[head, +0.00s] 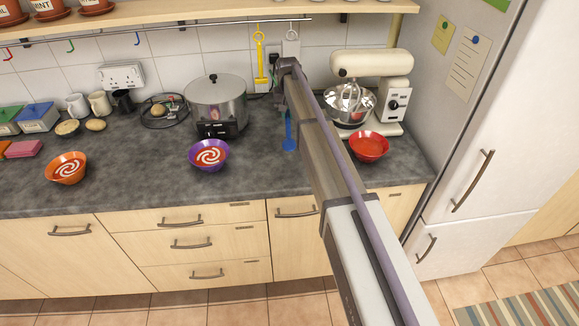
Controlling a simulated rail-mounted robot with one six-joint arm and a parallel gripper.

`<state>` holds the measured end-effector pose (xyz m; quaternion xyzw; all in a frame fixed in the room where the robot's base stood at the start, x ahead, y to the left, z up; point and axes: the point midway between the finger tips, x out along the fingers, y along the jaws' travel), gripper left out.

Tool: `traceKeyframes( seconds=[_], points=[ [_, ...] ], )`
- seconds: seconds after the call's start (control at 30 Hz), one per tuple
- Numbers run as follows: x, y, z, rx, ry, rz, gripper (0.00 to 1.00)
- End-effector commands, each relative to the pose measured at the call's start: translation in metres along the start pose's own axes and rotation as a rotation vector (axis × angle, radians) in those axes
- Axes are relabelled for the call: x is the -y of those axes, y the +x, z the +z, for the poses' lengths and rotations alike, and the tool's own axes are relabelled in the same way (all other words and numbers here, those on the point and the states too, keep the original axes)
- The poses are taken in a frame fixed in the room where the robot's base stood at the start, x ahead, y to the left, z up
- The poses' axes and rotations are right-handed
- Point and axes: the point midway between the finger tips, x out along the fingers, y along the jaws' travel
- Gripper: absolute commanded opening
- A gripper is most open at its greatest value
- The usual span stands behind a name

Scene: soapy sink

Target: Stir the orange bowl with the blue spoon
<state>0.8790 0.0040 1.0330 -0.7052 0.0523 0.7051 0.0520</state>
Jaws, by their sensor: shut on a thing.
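The orange bowl (65,179) stands on the counter at the left, with a red and white swirl in it. The blue spoon (288,133) is upright near the middle, its broad end down and its upper part hidden behind my arm. My gripper (283,98) is at the far end of the arm, mostly hidden by it, and is shut on the blue spoon. The spoon is well to the right of the orange bowl, between a purple bowl and a red bowl. I cannot tell its exact height above the counter.
The purple bowl (208,164) with a swirl stands before a steel pot (216,98). The red bowl (368,147) stands by a stand mixer (372,64). A yellow utensil (259,55) hangs at the wall. Bare counter (138,170) lies between the orange and purple bowls.

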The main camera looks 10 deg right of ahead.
Motion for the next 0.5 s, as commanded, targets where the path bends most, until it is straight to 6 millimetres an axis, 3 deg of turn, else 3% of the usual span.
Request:
traceKeyframes(
  seconds=[0.03, 0.17, 0.37, 0.5],
  points=[
    [0.0, 0.015, 0.0, 0.0, 0.0, 0.0, 0.0],
    [0.0, 0.047, 0.0, 0.0, 0.0, 0.001, 0.0],
    [0.0, 0.052, 0.0, -0.001, 0.0, 0.001, 0.0],
    [0.0, 0.084, 0.0, -0.001, 0.0, 0.001, 0.0]
  ],
)
